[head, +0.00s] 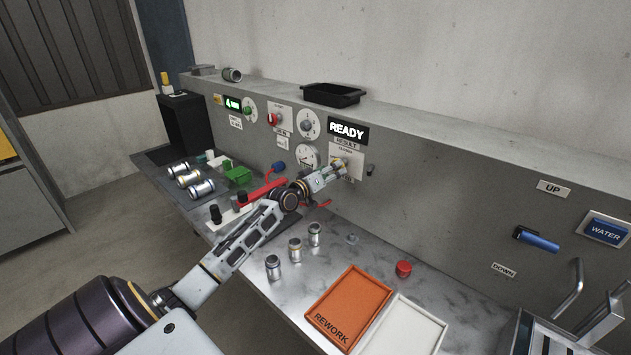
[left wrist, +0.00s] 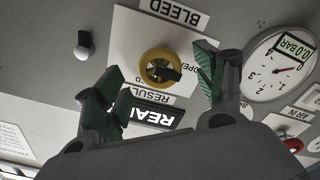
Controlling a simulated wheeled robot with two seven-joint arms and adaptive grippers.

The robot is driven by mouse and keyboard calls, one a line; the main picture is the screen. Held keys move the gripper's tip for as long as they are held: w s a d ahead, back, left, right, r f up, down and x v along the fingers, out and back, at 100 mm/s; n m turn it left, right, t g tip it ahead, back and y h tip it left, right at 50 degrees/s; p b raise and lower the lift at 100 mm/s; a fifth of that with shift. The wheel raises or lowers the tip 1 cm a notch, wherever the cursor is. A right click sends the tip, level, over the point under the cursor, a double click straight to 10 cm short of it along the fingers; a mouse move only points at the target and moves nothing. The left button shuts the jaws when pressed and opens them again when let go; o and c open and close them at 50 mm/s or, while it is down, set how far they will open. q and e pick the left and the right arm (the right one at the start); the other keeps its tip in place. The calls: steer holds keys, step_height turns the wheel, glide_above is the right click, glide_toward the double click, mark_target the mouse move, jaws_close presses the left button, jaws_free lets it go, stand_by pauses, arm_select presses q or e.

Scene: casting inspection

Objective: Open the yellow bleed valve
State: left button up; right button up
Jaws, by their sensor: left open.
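The yellow bleed valve (left wrist: 157,66) is a round yellow knob with a black lever across its middle. It sits on a white plate (left wrist: 128,40) labelled BLEED, which appears upside down in the left wrist view. In the head view the valve (head: 341,163) is on the wall panel, partly covered by my gripper. My left gripper (head: 330,175) is open in front of it. In the left wrist view its green-padded fingers stand on either side of the knob with gaps visible; I cannot tell how far off the panel they are. My right gripper is not in view.
A pressure gauge (left wrist: 283,64) shows 0.0 BAR. A READY display (head: 348,132) is just above the valve. A small dark knob (head: 370,170) is to its right. The bench below holds metal cylinders (head: 295,249), a red-handled tool (head: 262,190) and an orange REWORK tray (head: 318,313).

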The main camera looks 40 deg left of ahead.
arm_select(q)
steer(key=s, duration=0.7)
steer(key=shift+s+a, duration=0.3)
steer(key=shift+s, duration=0.1)
stand_by(0.3)
steer(key=shift+s, duration=0.1)
stand_by(0.6)
